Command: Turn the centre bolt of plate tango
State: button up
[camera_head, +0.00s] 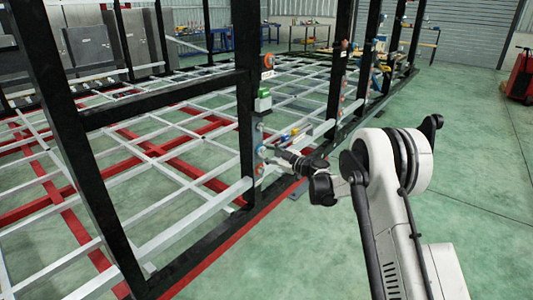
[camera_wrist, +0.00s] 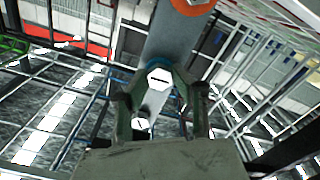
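A grey plate (camera_wrist: 174,42) with a row of bolts runs between my fingers in the wrist view. One white hex bolt (camera_wrist: 160,80) with a dark slot and a blue ring lies between the fingertips of my gripper (camera_wrist: 160,88). The fingers stand apart on both sides of it; contact is not clear. A second white bolt (camera_wrist: 140,123) shows lower, nearer the gripper palm. In the head view my gripper (camera_head: 270,153) is at the black post (camera_head: 245,120), beside its coloured bolts. No readable label shows which plate is tango.
An orange-ringed bolt (camera_wrist: 193,5) is at the top of the wrist view. A green box (camera_head: 262,101) is on the post above my gripper. Grey and red chassis bars (camera_head: 150,150) spread left.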

grip_shut()
